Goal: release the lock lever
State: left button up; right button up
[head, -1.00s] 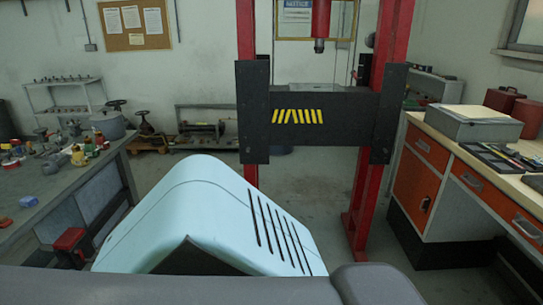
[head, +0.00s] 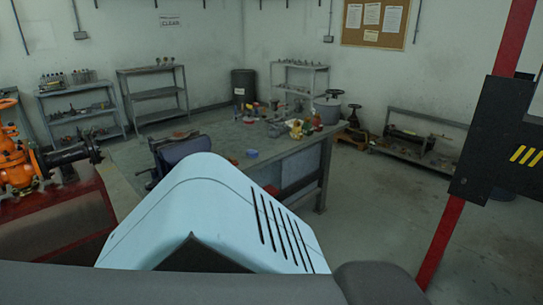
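An orange gate valve (head: 14,160) with a dark flanged pipe stub (head: 68,156) is at the left edge of the head view, cut off by the frame. It sits on or just behind a red-sided bench (head: 62,222). I cannot make out a lock lever on the part of the valve that shows. Neither of my grippers is in view; only my own light blue body cover and grey parts fill the bottom.
A grey workbench (head: 288,160) with a blue vise (head: 180,148) and small items stands ahead. Metal shelves (head: 152,92) and a dark bin (head: 244,86) line the back wall. A red press frame (head: 445,235) is at right. Floor between bench and press is clear.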

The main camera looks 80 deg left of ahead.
aim_at(154, 169)
jog(key=u, duration=3.5)
jog(key=i+j+z, duration=0.55)
jog(key=i+j, duration=0.25)
jog(key=i+j+z, duration=0.25)
jog(key=i+j, duration=0.25)
jog(key=i+j+z, duration=0.3)
jog(key=j, duration=0.3)
